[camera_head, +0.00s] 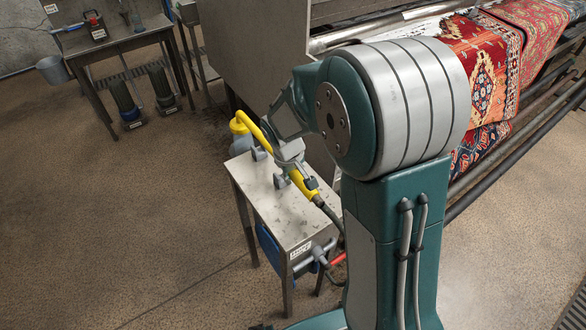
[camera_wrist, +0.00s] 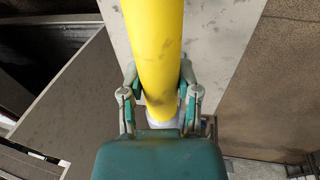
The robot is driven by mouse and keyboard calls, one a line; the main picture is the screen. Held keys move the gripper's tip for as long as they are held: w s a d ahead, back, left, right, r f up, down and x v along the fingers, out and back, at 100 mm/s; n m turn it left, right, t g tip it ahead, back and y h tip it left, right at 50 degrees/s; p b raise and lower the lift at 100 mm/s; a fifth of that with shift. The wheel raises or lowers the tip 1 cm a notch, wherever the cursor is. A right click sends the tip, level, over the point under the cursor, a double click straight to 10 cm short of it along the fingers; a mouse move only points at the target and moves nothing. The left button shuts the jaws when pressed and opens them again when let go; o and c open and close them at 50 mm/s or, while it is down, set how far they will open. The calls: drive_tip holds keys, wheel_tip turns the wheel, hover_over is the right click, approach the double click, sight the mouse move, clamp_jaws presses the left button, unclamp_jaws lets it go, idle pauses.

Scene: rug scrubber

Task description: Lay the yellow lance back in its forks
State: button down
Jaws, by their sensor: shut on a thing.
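The yellow lance (camera_head: 303,186) slants over a small metal stand in the head view, with a dark hose at its lower end. My gripper (camera_head: 289,155) is shut around the middle of the lance. In the wrist view the lance (camera_wrist: 153,40) runs up the middle between the two fingers of my gripper (camera_wrist: 158,88). Two grey supports, seemingly the forks, stand on the stand top: one farther back (camera_head: 259,153) and one nearer (camera_head: 281,180). The lance appears above and to the right of them; I cannot tell whether it touches them.
The metal stand (camera_head: 272,203) has a blue item (camera_head: 268,246) and a red-handled tool (camera_head: 336,260) at its side. A large machine with patterned rugs (camera_head: 488,70) is behind on the right. A workbench (camera_head: 115,41) is at the back left. The left floor is clear.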

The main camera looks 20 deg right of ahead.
sight(297, 198)
drive_tip(key=shift+d+f, duration=0.45)
drive_tip(key=shift+f, duration=0.4)
drive_tip(key=shift+a+f, duration=0.2)
drive_tip(key=shift+f, duration=0.45)
drive_tip(key=shift+a+f, duration=0.2)
drive_tip(key=shift+f, duration=0.45)
drive_tip(key=shift+x, duration=0.85)
drive_tip(key=shift+s+f, duration=0.1)
drive_tip(key=shift+f, duration=0.6)
drive_tip(key=shift+c, duration=1.3)
unclamp_jaws()
drive_tip(key=v, duration=1)
drive_tip(key=shift+a+r, duration=0.1)
drive_tip(key=shift+r, duration=0.15)
drive_tip(key=shift+s+a+r, duration=0.1)
drive_tip(key=shift+a+r, duration=0.05)
drive_tip(key=shift+r, duration=0.45)
